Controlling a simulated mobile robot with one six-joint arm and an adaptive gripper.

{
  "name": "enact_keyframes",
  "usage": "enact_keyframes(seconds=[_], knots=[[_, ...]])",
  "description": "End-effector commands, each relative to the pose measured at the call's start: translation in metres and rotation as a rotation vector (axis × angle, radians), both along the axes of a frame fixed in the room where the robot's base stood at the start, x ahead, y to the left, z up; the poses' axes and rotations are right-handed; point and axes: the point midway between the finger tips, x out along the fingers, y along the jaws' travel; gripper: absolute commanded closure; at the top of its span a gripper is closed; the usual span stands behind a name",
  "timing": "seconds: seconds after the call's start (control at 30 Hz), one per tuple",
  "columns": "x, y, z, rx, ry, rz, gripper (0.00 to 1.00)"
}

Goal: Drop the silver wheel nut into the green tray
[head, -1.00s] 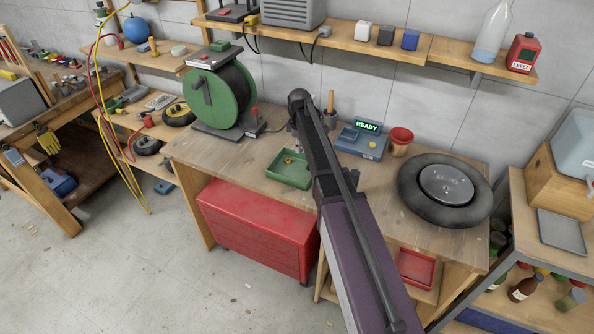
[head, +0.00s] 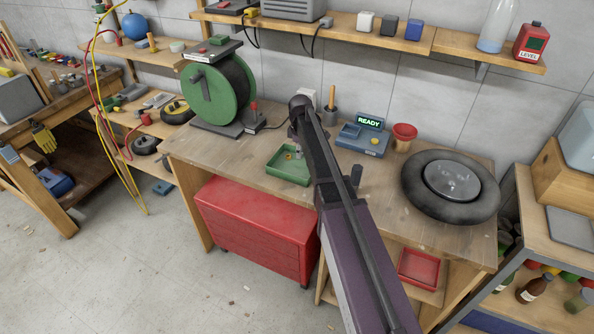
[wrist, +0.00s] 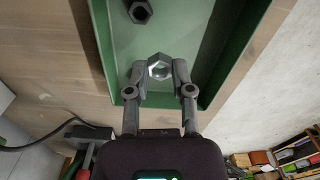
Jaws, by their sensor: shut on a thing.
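The silver wheel nut (wrist: 159,66) is a bright hex nut held between the fingertips of my gripper (wrist: 158,78) in the wrist view. My gripper is shut on it. Behind the nut is the floor of the green tray (wrist: 206,98), so the nut appears over the tray near one end, apart from its floor. A dark hex nut (wrist: 140,11) lies in the tray. In the head view the green tray (head: 273,169) sits on the workbench, and my arm hides most of the gripper and the held nut.
The green hose reel (head: 212,98) stands left of the tray on the workbench. A blue device reading READY (head: 362,140), a red cup (head: 404,135) and a wheel (head: 450,190) are to the right. A red tray (head: 418,268) is lower right.

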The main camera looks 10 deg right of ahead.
Motion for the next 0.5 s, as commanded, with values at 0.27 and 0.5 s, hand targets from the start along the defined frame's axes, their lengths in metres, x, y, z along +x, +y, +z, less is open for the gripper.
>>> enact_keyframes(seconds=[0.27,0.5], knots=[[0.0,0.0001,-0.01,0.0,0.0,0.0,1.0],[0.0,0.0002,-0.0098,0.0,0.0,0.0,1.0]])
